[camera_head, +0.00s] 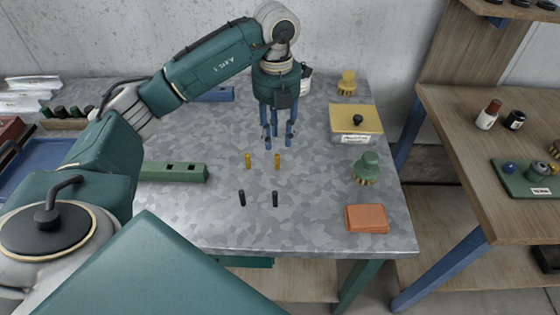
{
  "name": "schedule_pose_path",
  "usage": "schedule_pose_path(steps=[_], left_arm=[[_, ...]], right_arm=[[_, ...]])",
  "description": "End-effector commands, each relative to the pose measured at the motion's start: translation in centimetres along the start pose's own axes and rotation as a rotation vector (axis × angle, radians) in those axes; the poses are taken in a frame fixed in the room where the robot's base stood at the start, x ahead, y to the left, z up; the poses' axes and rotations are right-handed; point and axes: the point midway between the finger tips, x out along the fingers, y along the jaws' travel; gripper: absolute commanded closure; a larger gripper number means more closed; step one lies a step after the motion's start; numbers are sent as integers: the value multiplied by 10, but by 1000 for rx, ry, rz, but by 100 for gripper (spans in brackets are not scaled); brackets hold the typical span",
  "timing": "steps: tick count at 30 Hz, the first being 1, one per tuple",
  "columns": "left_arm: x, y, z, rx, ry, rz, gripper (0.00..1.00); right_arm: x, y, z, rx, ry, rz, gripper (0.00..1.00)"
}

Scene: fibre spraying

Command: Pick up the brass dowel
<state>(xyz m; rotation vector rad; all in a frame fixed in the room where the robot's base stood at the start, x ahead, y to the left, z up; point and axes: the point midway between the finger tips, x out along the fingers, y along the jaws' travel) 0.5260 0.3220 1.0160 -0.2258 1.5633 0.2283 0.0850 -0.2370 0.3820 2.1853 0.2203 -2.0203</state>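Two small brass dowels stand upright on the grey mottled metal table (310,225): a left one (247,160) and a right one (277,161). My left gripper (278,142) reaches down from the back of the table, with its blue fingers spread apart and nothing seen between them. In the picture its fingertips are just above the right brass dowel and apart from it; their exact height over the table is hard to tell. My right gripper is not in view.
Two black dowels (242,197) (275,199) stand nearer the front. A green block with holes (175,172) lies left. A yellow-lidded box (355,122), a green brush (366,168) and orange cloths (367,219) are right. The front middle of the table is clear.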

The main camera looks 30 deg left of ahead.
Motion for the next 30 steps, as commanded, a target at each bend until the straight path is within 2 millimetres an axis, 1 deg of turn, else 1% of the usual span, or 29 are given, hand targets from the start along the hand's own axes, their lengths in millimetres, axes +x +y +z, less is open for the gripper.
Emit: schedule_pose_path(steps=[1, 4, 8, 11, 15, 19, 22, 28, 29, 30], left_arm=[[7, 1, -1, 0, 5, 2, 68], [21, 0, 0, 0, 3, 1, 68], [30, 0, 0, 2, 1, 0, 68], [38, 0, 2, 0, 4, 1, 68], [58, 0, 6, 0, 6, 1, 68], [76, 0, 7, 1, 3, 0, 68], [82, 0, 7, 1, 1, 0, 68], [83, 0, 7, 2, 0, -1, 68], [83, 0, 7, 2, 0, -1, 72], [83, 0, 7, 2, 0, -1, 79]], right_arm=[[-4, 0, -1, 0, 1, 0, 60], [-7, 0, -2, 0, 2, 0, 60], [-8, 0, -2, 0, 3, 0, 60], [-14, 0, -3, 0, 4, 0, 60], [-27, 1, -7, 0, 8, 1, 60], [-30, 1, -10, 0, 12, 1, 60], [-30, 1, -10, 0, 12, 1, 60], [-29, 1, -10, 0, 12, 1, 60], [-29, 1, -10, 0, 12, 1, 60], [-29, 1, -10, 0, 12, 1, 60]])
